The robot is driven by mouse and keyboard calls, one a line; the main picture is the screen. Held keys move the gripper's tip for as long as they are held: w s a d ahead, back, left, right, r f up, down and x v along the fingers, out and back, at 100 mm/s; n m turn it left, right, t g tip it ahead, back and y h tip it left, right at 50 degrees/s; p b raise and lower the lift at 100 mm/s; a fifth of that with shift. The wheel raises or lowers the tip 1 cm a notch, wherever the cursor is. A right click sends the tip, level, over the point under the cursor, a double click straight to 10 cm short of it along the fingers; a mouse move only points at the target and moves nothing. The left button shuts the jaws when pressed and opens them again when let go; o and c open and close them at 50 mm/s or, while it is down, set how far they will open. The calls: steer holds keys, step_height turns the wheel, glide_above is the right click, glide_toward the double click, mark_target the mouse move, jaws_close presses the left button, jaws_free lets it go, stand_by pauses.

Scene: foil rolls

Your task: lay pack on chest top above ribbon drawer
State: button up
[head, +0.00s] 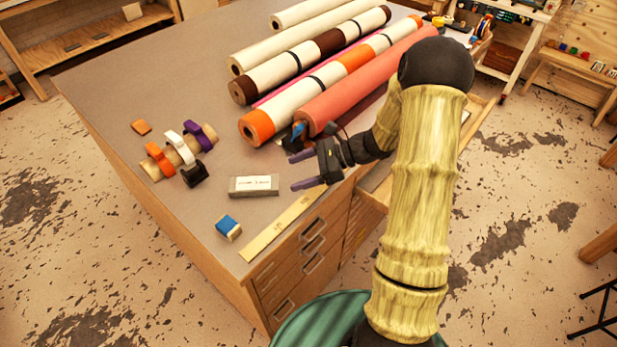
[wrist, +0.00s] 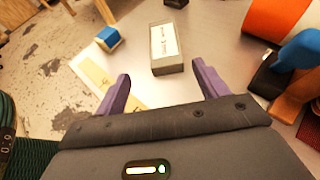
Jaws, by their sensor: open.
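The pack, a small grey block with a white label (head: 253,186), lies flat on the grey chest top (head: 130,85) near its front edge. It also shows in the wrist view (wrist: 166,66), just beyond the fingertips and roughly between them. My gripper (head: 297,172) is open and empty, to the right of the pack, its purple fingers pointing at it; in the wrist view (wrist: 162,76) nothing is between them. The chest front has several drawers (head: 300,262), and one drawer (head: 374,186) at the right stands open, partly behind my arm. I cannot tell which is the ribbon drawer.
Several large rolls (head: 310,78) lie across the back right of the top. A blue-topped block (head: 228,227) and a pale ruler strip (head: 283,222) lie near the front edge. The top's left back is clear.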

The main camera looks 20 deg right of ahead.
steer(key=s+n+g+h, duration=0.1)
steer(key=s+n+h, duration=0.1)
steer(key=s, duration=0.1)
steer(key=s+a+n+g+h, duration=0.1)
steer(key=s+n, duration=0.2)
steer(key=s+n+g+h, duration=0.1)
steer(key=s+n+h, duration=0.1)
steer(key=s, duration=0.1)
steer(key=shift+s+a+r+h, duration=0.25)
steer(key=shift+r+h, duration=0.05)
steer(key=s+d+r+n+t+h, duration=0.3)
steer(key=s+n+h, duration=0.3)
steer(key=n, duration=0.6)
steer(key=shift+s+d+r+n+h, duration=0.3)
steer(key=shift+d+r+n+h, duration=0.1)
steer(key=shift+r+h, duration=0.4)
steer(key=shift+r, duration=0.1)
